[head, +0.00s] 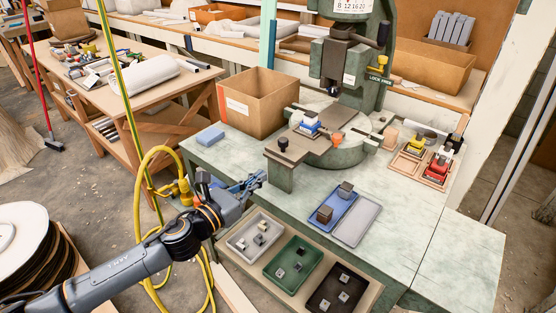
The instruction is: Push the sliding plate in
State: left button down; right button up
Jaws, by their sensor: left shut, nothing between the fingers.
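The sliding plate (287,163) is a brown slab with a dark knob (283,143) on its front end. It sticks out from the green fly press (350,151) toward the lower left, over the bench. A blue and white clamp-like piece (309,126) sits beside the plate near the press base. My left gripper (258,180) is shut and empty, in front of and a little left of the plate's outer end; I cannot tell whether it touches. My right gripper is not in view.
A cardboard box (258,104) stands behind the plate. A blue tray (335,213) with small blocks lies to the right. Grey, green and dark trays (293,265) sit on a lower front shelf. A yellow hose (142,195) hangs by my left arm.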

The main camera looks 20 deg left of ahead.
aim_at(286, 157)
pick_arm(q)
jog(key=x, duration=0.8)
jog(key=shift+d+f, duration=0.1)
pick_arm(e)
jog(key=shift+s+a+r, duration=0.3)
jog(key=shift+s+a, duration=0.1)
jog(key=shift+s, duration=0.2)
pick_arm(q)
jog(key=shift+w, duration=0.15)
